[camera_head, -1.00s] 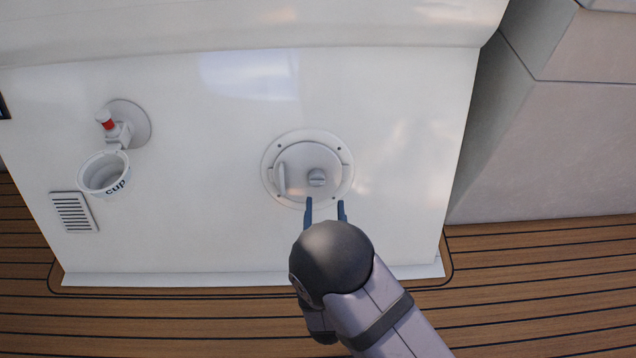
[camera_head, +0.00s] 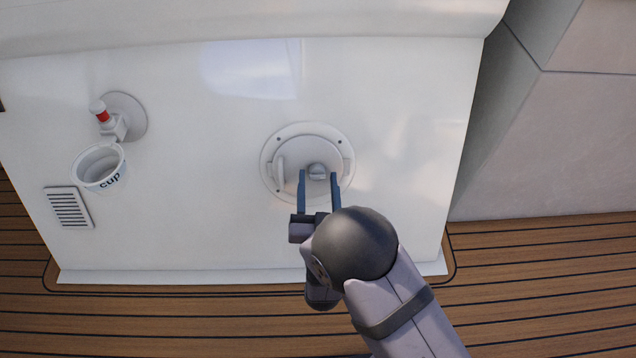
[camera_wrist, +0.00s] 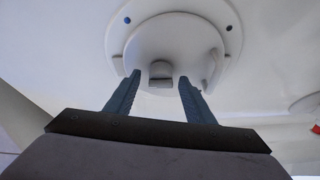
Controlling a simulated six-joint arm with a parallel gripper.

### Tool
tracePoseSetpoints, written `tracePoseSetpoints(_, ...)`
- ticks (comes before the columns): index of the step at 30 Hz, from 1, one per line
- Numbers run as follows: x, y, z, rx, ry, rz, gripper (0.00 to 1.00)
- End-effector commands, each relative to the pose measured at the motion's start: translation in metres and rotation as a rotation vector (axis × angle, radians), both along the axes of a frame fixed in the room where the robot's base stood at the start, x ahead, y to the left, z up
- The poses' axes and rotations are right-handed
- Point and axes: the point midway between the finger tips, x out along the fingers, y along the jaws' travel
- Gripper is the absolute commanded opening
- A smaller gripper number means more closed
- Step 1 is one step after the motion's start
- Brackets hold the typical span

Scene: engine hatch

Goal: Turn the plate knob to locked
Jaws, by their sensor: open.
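The round white plate (camera_head: 300,137) is set in the white panel, with a raised handle (camera_head: 281,170) on its left. The small grey plate knob (camera_head: 317,171) sits right of the plate's middle. My gripper (camera_head: 318,174) is open, its two blue fingers pointing up at the plate with the tips just below and either side of the knob. In the wrist view the knob (camera_wrist: 160,70) shows between and beyond the fingertips (camera_wrist: 159,74). Nothing is between the fingers. I cannot tell whether the tips reach the knob's depth.
A white cup (camera_head: 100,167) hangs in a holder under a red-banded valve (camera_head: 103,112) at the left. A vent grille (camera_head: 68,207) is below it. The panel around the plate is clear. A grey block wall (camera_head: 560,130) stands at the right, above the plank floor (camera_head: 180,320).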

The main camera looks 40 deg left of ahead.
Motion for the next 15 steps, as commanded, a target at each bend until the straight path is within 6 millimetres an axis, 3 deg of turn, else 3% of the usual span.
tracePoseSetpoints(11,0.0040,0.0040,0.0005,-0.001,-0.001,0.000,0.49)
tracePoseSetpoints(15,0.0041,0.0038,0.0005,-0.001,-0.001,0.000,0.18)
